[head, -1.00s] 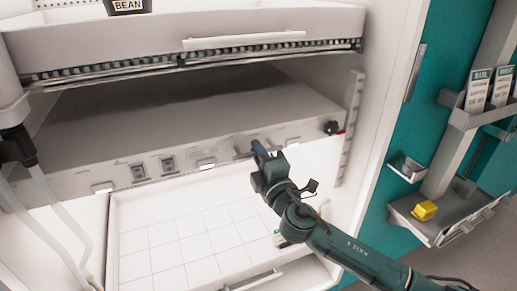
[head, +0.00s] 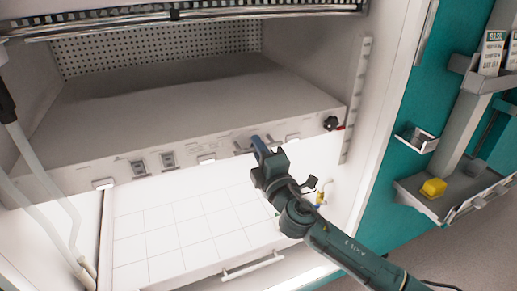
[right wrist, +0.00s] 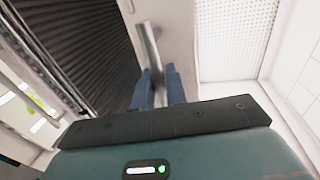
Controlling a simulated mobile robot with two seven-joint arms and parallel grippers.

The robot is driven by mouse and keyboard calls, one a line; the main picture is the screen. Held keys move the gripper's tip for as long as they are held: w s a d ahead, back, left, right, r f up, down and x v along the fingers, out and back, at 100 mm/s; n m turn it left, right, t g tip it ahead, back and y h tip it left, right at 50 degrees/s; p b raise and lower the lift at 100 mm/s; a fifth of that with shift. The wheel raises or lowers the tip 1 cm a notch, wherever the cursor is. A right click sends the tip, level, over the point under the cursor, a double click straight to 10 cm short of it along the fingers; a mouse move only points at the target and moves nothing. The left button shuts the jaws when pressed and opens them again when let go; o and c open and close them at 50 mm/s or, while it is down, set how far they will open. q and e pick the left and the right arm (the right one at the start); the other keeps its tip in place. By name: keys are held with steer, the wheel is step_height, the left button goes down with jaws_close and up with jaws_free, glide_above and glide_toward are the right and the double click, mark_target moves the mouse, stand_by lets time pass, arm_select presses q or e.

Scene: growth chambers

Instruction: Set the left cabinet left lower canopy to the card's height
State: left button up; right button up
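The lower canopy (head: 190,105) is a wide pale box across the cabinet, with switches and small light plates on its front face. A black knob (head: 331,123) with a red part sits at its right end by the slotted rail (head: 356,95). My right gripper (head: 260,146) is at the front face, right of its middle. In the right wrist view, its blue fingers (right wrist: 160,88) stand on both sides of a grey handle bar (right wrist: 149,45) and appear closed on it. A white card (head: 491,52) marked BASIL stands in a holder at the far right; its small text is unreadable. My left gripper is out of view.
Below the canopy is a white tiled floor (head: 190,232) with a front handle (head: 252,265). Pale hoses (head: 45,185) hang at the left. A teal wall with a small bin (head: 417,140) and a shelf holding a yellow block (head: 433,187) is at the right.

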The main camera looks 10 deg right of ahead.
steer(key=shift+o, duration=1.3)
steer(key=v, duration=1.3)
steer(key=shift+b, duration=0.45)
steer(key=shift+s+f, duration=0.1)
